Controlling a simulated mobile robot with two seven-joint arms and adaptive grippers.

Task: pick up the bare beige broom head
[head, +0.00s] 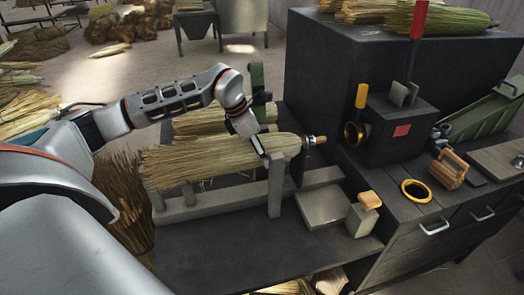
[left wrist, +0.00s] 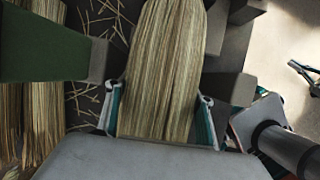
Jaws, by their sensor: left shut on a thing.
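A bare beige broom head (head: 200,160) lies lengthwise on a grey rack (head: 235,200), its bristles to the left and its narrow end to the right, between grey posts. My left gripper (head: 257,145) reaches down over it near that narrow end. In the left wrist view the broom head (left wrist: 165,70) runs between the two teal-edged fingers (left wrist: 163,118), which are shut on its sides. It still looks supported by the rack.
Another broom bundle (head: 205,122) lies just behind, beside a green upright (head: 257,80).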

